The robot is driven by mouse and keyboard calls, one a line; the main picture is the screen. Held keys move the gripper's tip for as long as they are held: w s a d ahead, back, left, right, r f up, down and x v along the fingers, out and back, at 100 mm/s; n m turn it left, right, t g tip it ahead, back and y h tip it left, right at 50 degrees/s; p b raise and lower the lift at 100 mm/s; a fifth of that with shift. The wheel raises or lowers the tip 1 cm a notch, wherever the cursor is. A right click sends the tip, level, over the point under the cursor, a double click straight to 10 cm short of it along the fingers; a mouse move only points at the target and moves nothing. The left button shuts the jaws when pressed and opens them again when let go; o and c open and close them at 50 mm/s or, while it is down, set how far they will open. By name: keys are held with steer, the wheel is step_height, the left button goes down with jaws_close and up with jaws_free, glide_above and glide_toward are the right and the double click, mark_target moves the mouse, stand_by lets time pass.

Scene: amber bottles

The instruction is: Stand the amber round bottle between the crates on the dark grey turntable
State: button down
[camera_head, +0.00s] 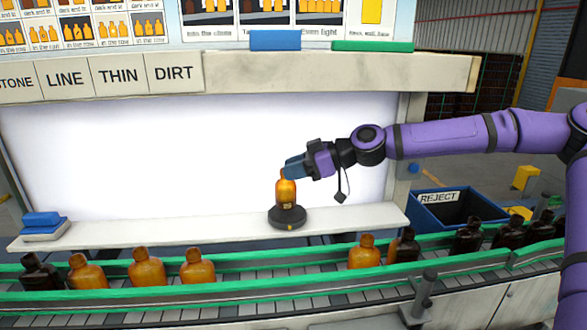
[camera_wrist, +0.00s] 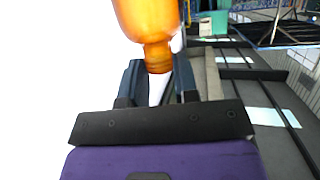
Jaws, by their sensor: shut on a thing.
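My gripper (camera_head: 291,168) is shut on the neck of an amber round bottle (camera_head: 286,193) from above and to the right. The bottle is upright over the dark grey turntable (camera_head: 288,217), its base at the turntable's top; I cannot tell whether it bears its full weight there. In the wrist view the bottle's neck and shoulder (camera_wrist: 157,45) show between the fingers (camera_wrist: 158,88); its base is out of that view. The turntable sits on a white shelf (camera_head: 190,229) before a bright panel. I see no crates beside the bottle.
A green-railed conveyor (camera_head: 230,292) runs in front, with several amber bottles (camera_head: 147,267) and dark bottles (camera_head: 468,235) on it. A blue reject bin (camera_head: 440,215) stands at right. Blue pads (camera_head: 43,222) lie on the shelf's left end. The shelf between pads and turntable is clear.

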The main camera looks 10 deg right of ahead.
steer(key=shift+f, duration=0.6)
steer(key=c, duration=0.9)
jaws_free()
steer(key=shift+o, duration=0.2)
steer(key=shift+r, duration=0.1)
steer(key=shift+r, duration=0.25)
steer(key=v, duration=1.2)
steer(key=shift+r, duration=0.25)
